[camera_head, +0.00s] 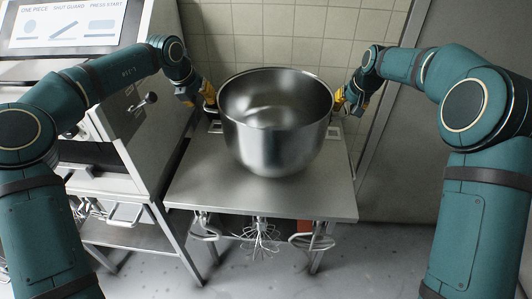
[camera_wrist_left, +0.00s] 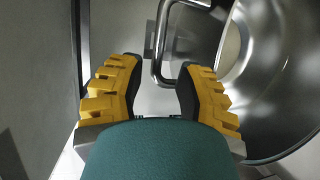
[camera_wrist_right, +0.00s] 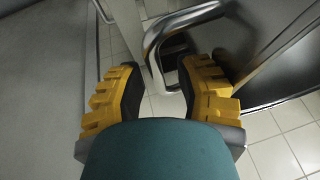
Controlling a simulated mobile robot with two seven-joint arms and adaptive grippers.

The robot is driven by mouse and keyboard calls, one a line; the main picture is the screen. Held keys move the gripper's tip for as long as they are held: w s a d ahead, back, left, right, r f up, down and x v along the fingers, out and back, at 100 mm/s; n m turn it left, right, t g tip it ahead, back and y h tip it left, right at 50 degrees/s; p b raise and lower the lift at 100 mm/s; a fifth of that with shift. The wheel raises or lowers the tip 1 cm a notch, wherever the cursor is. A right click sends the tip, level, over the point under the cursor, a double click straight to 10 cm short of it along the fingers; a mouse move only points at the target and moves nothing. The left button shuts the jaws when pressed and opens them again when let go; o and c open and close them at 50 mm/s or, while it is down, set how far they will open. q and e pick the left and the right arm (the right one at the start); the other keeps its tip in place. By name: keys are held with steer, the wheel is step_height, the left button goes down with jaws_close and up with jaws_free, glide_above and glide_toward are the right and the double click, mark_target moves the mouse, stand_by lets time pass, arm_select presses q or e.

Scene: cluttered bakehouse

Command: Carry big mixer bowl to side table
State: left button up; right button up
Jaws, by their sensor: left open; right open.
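The big mixer bowl (camera_head: 277,125), shiny steel and open at the top, stands upright on a steel table (camera_head: 215,190). My left gripper (camera_head: 206,96) is at the bowl's left side, open. In the left wrist view a bent metal handle (camera_wrist_left: 160,62) of the bowl reaches between its yellow-backed fingers, and the bowl wall (camera_wrist_left: 275,90) fills the right. My right gripper (camera_head: 345,99) is at the bowl's right side, open. In the right wrist view another bent handle (camera_wrist_right: 153,50) reaches between its fingers. I cannot tell whether the fingers touch the handles.
Whisk-like tools (camera_head: 259,238) hang under the table's front edge. A grey machine (camera_head: 125,110) with a sign (camera_head: 70,27) stands close at left. A tiled wall (camera_head: 290,45) is behind, and a grey panel (camera_head: 415,130) is at right. Floor (camera_head: 350,265) in front is clear.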

arm_select(q)
steer(key=v, duration=0.9)
steer(key=shift+r, duration=0.2)
arm_select(e)
steer(key=v, duration=1.2)
arm_select(q)
steer(key=shift+s, duration=0.15)
